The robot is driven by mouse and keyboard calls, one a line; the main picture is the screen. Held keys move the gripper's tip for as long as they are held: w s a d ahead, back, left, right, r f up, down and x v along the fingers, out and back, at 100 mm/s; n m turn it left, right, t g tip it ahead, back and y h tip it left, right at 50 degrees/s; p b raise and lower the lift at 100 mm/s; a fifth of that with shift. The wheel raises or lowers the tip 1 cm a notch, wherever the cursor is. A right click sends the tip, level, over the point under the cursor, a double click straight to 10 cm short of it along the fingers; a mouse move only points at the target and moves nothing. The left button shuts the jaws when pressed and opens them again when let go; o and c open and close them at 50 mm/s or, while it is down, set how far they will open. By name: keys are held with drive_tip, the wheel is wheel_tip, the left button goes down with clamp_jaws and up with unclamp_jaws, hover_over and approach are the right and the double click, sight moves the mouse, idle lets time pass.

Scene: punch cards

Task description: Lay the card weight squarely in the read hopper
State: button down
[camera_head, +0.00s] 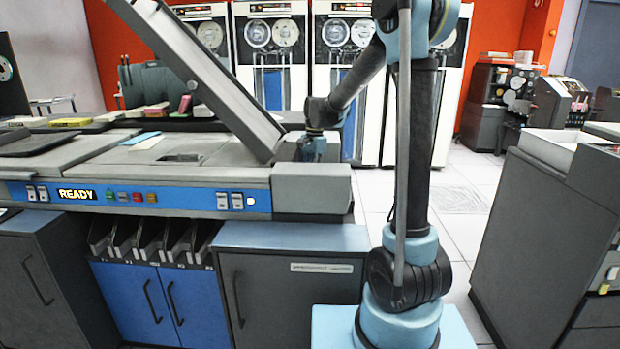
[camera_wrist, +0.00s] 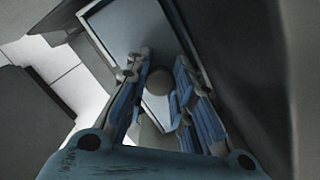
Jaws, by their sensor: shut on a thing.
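My gripper (camera_head: 312,150) is low at the right end of the card reader, beside the foot of the slanted ramp (camera_head: 215,80). The read hopper appears to be there, largely hidden behind the grey end block (camera_head: 312,188). In the wrist view, my gripper (camera_wrist: 162,64) has its two blue-grey fingers on either side of a round knob. The knob belongs to the card weight (camera_wrist: 122,28), a flat grey plate with a light edge. The plate sits at a slant in this view between dark walls. Whether it touches the hopper floor cannot be told.
The reader's top (camera_head: 160,148) is broad and flat, with a blue control strip (camera_head: 180,197) lit READY. A grey cabinet (camera_head: 545,220) stands at the right, with open floor (camera_head: 462,225) between. Tape cabinets (camera_head: 275,85) line the back wall.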

drive_tip(key=shift+f, duration=0.15)
drive_tip(key=shift+f, duration=2.5)
drive_tip(key=c, duration=1.3)
unclamp_jaws()
drive_tip(key=r, duration=0.7)
drive_tip(key=w+d+r, duration=0.1)
drive_tip(key=r, duration=0.3)
drive_tip(key=shift+w+r, duration=0.1)
drive_tip(key=shift+r, duration=0.25)
